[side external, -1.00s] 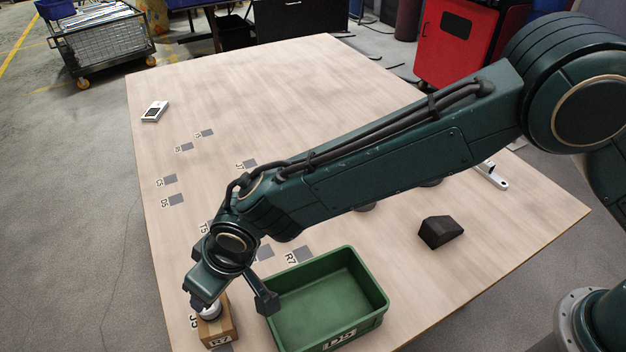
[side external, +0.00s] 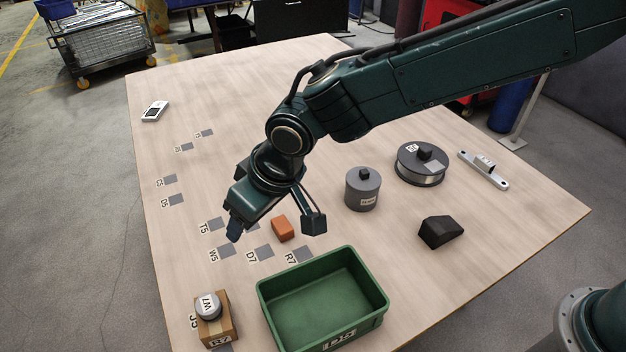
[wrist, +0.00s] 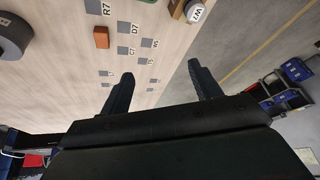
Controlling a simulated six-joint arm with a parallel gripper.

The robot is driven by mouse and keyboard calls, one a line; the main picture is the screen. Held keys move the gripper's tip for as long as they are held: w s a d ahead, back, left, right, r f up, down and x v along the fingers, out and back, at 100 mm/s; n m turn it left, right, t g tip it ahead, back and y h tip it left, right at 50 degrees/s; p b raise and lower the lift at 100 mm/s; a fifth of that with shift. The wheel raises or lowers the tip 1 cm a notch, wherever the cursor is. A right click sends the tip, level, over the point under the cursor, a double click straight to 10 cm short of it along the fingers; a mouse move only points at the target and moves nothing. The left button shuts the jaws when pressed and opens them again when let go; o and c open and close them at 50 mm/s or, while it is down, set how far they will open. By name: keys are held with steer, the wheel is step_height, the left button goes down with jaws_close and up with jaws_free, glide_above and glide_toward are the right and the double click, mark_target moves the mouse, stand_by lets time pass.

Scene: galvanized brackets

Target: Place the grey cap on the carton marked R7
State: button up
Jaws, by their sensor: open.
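The grey cap (side external: 208,305), a round piece with a W7 label, rests on top of the brown carton (side external: 218,328) at the lower left of the side view. The carton's front label seems to read R7, though it is small. In the wrist view the cap (wrist: 195,12) shows at the top edge, with part of the carton (wrist: 177,8) beside it. My gripper (side external: 275,228) is open and empty, raised above the table and apart from the cap. Its two fingers stand wide apart in the wrist view (wrist: 160,71).
A green bin (side external: 268,308) stands right of the carton.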

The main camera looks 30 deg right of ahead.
steer(key=s+d+r+m, duration=0.1)
steer(key=s+d+r, duration=0.1)
steer(key=d+r, duration=0.45)
steer(key=s+d+r+m+t+h, duration=0.1)
steer(key=s+d+r, duration=0.15)
steer(key=d, duration=0.75)
steer(key=s+d+r+m, duration=0.1)
steer(key=d+r, duration=0.5)
steer(key=d, duration=0.2)
steer(key=s+d+m+h, duration=0.2)
steer(key=s+d, duration=1.3)
steer(key=s, duration=0.3)
steer(key=shift+f+m+t, duration=0.15)
steer(key=shift+m+t, duration=0.15)
steer(key=shift+t, duration=0.1)
